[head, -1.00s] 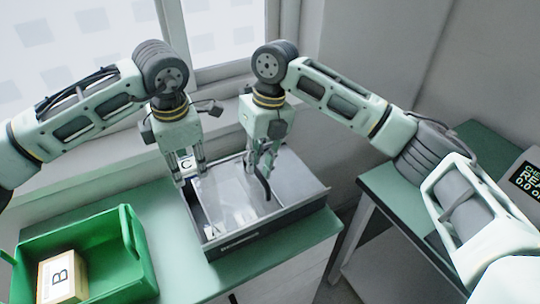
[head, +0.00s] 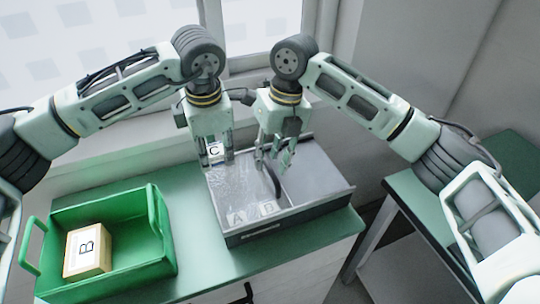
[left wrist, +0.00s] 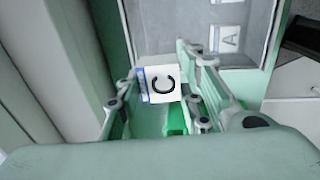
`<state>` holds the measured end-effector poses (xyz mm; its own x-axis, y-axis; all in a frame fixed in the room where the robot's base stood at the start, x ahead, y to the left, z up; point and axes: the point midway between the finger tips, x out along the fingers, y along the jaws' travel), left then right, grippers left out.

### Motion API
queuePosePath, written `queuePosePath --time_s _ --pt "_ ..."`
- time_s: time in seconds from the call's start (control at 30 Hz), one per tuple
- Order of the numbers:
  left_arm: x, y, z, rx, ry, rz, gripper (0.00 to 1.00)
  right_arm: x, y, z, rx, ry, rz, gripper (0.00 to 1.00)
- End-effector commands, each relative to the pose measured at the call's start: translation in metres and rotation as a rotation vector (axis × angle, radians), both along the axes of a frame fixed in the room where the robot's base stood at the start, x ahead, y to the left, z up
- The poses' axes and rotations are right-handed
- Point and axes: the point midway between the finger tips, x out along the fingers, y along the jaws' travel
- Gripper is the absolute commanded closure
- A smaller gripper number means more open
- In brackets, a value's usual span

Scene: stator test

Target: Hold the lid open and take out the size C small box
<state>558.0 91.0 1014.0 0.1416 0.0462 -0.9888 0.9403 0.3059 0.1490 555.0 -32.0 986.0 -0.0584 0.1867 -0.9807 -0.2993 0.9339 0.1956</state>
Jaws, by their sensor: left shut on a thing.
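The size C small box (head: 214,151), white with a black C, is between the fingers of my left gripper (head: 215,158). That gripper is shut on it and holds it up at the storage box's left rear. In the left wrist view the C box (left wrist: 163,84) sits between the fingertips. The storage box (head: 290,227) stands on the green table. Its clear, glossy lid (head: 233,185) appears to lie over the left compartment, with a dark curved handle (head: 274,184). My right gripper (head: 274,160) is just above the handle, its fingers apart; contact is unclear.
Boxes marked A (head: 236,217) and B (head: 267,208) show inside the storage box. A green crate (head: 150,262) at left holds a larger box marked B (head: 88,250), with free room beside it. A wall and window stand close behind.

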Motion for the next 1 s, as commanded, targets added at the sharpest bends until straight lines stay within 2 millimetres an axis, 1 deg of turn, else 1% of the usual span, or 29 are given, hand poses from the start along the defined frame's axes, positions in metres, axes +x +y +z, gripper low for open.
queuePosePath --time_s 0.07,0.17,1.0 --pt "0.0 0.0 0.0 0.0 0.0 0.0 0.86 0.0 0.0 0.0 0.0 0.001 0.0 0.7" --pt "0.0 0.0 0.0 0.0 0.0 0.0 0.86 0.0 -0.001 0.006 0.0 0.0 0.0 0.7" --pt "0.0 0.0 0.0 0.0 0.0 0.0 0.86 0.006 -0.02 0.105 0.0 0.0 0.0 0.7"
